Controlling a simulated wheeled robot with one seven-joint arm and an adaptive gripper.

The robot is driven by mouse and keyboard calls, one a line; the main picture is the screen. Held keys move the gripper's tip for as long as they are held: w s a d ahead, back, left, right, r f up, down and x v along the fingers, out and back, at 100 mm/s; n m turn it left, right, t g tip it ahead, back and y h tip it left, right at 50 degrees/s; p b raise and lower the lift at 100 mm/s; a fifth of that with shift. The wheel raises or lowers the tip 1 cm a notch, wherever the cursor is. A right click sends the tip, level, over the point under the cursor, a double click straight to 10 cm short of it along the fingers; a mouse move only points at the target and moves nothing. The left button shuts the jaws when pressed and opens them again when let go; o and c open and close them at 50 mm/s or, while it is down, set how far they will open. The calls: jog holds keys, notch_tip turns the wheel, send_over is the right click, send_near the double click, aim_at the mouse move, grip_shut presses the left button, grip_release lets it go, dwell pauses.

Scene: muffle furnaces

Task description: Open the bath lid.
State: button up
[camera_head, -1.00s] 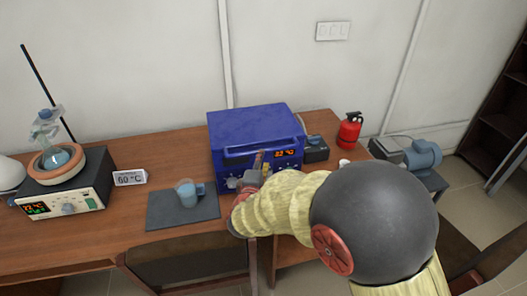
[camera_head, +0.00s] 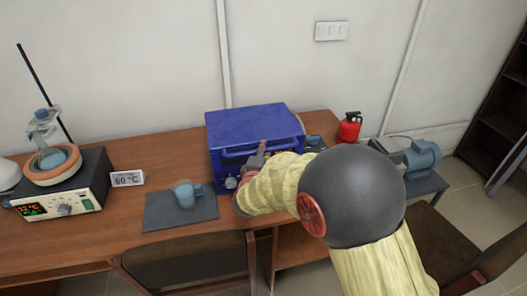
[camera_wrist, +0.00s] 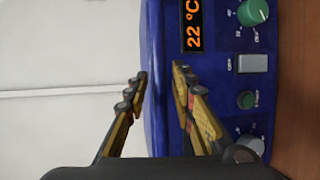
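The blue box-shaped unit (camera_head: 250,125) stands on the wooden table with a flat blue top and a bar-like blue handle (camera_head: 236,153) along its upper front. The top looks closed. My gripper (camera_head: 262,150) is at the front of the unit, close to the handle; the arm covers much of the front panel. In the wrist view, my gripper (camera_wrist: 160,78) is open, with two separate yellow and black fingers. One finger is in front of the white wall, the other over the blue panel (camera_wrist: 225,85), with a blue edge between them. Whether they touch it is unclear.
A 60 °C sign (camera_head: 128,179) and a heater with a flask (camera_head: 65,185) are further left. A red extinguisher (camera_head: 349,127) and a pump (camera_head: 423,157) are right. Chairs stand in front.

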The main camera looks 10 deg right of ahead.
grip_shut()
dwell(0.6)
